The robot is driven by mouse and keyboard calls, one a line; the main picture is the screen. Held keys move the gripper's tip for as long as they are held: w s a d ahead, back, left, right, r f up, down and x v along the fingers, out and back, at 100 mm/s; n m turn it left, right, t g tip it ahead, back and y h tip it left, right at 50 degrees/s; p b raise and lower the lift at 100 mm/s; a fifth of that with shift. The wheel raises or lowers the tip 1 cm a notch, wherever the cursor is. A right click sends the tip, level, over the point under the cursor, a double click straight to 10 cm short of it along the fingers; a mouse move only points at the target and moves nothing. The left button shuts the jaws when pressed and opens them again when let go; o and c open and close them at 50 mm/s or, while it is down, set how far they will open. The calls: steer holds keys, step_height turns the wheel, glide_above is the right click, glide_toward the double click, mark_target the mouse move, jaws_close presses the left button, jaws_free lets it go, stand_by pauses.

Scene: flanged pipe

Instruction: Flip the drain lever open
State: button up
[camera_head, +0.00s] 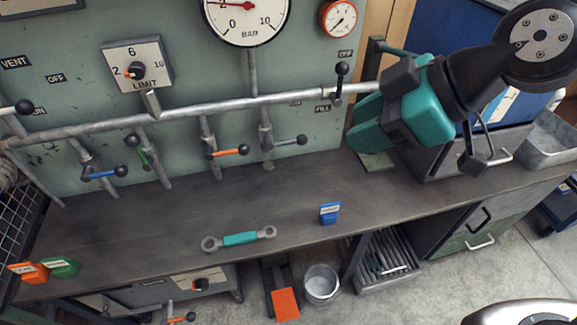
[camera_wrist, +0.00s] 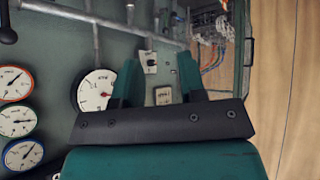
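Several valve levers sit along the grey pipework on the green panel. No readable label shows which one is the drain lever. My teal gripper (camera_head: 362,122) is at the right, in front of the panel, near the FILL lever but apart from the levers. In the wrist view my gripper (camera_wrist: 158,65) has its fingers spread, with nothing between them.
A large BAR gauge (camera_head: 244,14) and a LIMIT dial (camera_head: 136,70) are on the panel. The bench (camera_head: 170,225) below holds a teal-gripped wrench (camera_head: 239,239), a blue block (camera_head: 329,213) and orange and green pieces at left. A bucket (camera_head: 321,284) stands on the floor.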

steer(key=w+a+f+n+t+y+b, duration=0.1)
steer(key=w+f+n+t+b, duration=0.2)
steer(key=f+b, duration=0.45)
steer(key=w+a+f+n+t+y+b, duration=0.1)
steer(key=w+f+n+b, duration=0.2)
steer(key=w+f+b, duration=0.45)
steer(key=n+t+b, duration=0.4)
steer(key=t+b, duration=0.1)
steer(key=b, duration=0.2)
glide_toward(289, 143)
steer(key=shift+m, duration=0.3)
steer(key=p+x, duration=0.3)
steer(key=x, duration=0.7)
steer(key=shift+w+a+f+p, duration=0.1)
steer(key=shift+w+a+p, duration=0.15)
steer(key=shift+p, duration=0.05)
steer(key=shift+c, duration=0.3)
jaws_close()
